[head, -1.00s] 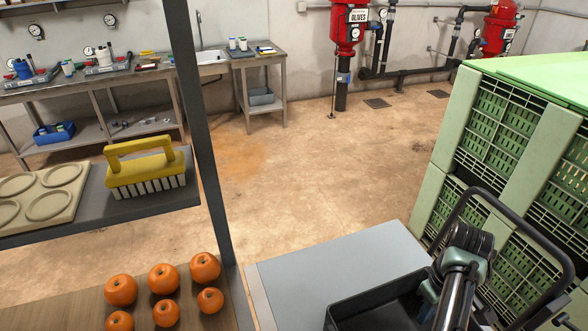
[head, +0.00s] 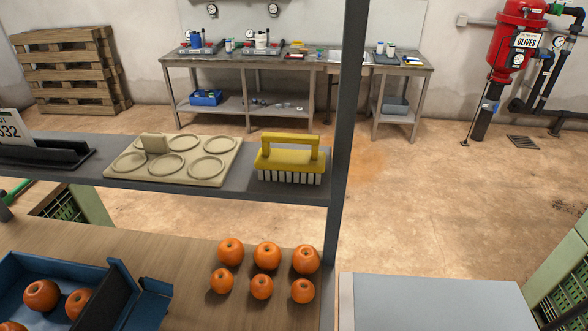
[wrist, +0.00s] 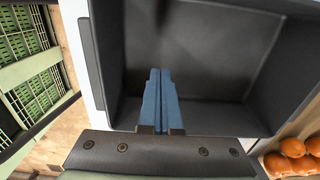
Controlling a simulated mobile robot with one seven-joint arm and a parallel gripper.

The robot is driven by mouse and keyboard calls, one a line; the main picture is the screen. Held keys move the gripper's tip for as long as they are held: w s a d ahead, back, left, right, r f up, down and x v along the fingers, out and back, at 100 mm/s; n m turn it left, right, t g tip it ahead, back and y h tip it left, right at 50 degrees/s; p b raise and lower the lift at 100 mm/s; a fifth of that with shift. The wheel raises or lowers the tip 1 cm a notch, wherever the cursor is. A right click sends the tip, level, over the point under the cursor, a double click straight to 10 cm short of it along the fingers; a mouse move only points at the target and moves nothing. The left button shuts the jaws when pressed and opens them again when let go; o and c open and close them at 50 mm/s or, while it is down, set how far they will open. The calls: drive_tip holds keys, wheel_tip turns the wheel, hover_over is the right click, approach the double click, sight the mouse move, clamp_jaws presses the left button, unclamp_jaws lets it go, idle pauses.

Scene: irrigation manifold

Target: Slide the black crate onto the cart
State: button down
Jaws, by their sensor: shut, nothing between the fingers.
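The black crate (wrist: 108,45) fills most of the wrist view, seen from above. It looks empty, and its near side is partly hidden by my gripper. My gripper (wrist: 160,72) has blue fingers shut together with nothing between them. They reach over the crate's open inside; I cannot tell whether they touch a wall or the floor of it. In the head view a flat grey top (head: 435,300), which looks like the cart's, shows at the bottom right. The crate and my gripper are out of the head view.
A wooden counter with oranges (head: 262,256) and a blue tray (head: 50,265) lies left of a dark post (head: 345,130). A shelf above it holds a yellow brush (head: 290,158). Green crates (head: 560,275) stand at right.

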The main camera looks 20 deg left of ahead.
wheel_tip(320, 180, up, 10)
drive_tip(key=p, duration=0.8)
drive_tip(key=shift+f, duration=0.25)
idle(0.3)
